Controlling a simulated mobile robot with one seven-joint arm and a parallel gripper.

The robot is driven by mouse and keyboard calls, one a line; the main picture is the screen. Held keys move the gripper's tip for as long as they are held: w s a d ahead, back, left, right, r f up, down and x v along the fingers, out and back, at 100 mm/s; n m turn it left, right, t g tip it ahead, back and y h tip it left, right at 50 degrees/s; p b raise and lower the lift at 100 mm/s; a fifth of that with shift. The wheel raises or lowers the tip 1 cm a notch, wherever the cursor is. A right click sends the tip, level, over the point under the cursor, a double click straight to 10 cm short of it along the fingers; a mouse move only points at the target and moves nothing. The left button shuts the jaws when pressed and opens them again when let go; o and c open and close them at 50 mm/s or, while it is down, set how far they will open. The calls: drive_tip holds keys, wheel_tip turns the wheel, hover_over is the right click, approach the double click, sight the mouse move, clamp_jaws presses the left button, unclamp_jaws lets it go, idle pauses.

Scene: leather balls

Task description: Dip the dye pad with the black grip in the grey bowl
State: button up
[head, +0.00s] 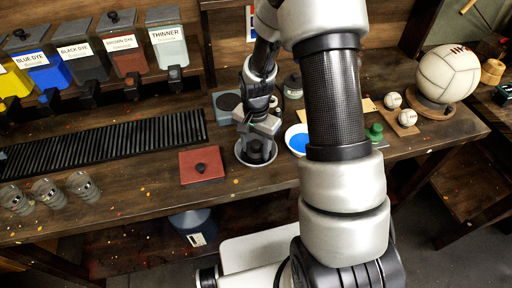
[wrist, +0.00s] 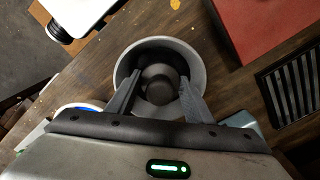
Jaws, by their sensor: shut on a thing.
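The grey bowl (head: 257,164) stands on the wooden bench near its front edge, and its rim shows round the fingers in the wrist view (wrist: 196,60). My gripper (head: 256,143) points down into it. In the wrist view my gripper (wrist: 160,90) has one finger on each side of a round black grip (wrist: 161,76), shut on it. The grip is inside the bowl's outline. The pad under the grip is mostly hidden, and I cannot tell whether it touches the bowl's bottom.
A red block with a black knob (head: 201,166) lies left of the bowl. A white bowl with blue dye (head: 298,138) and a green knobbed thing (head: 375,133) are to the right. A black slatted rack (head: 105,142) and glass jars (head: 83,187) stand further left.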

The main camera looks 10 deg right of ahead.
idle(0.3)
drive_tip(key=shift+r+p, duration=2)
drive_tip(key=shift+r, duration=1.25)
drive_tip(key=shift+r, duration=0.1)
drive_tip(key=shift+r+p, duration=1.3)
drive_tip(key=shift+r, duration=0.65)
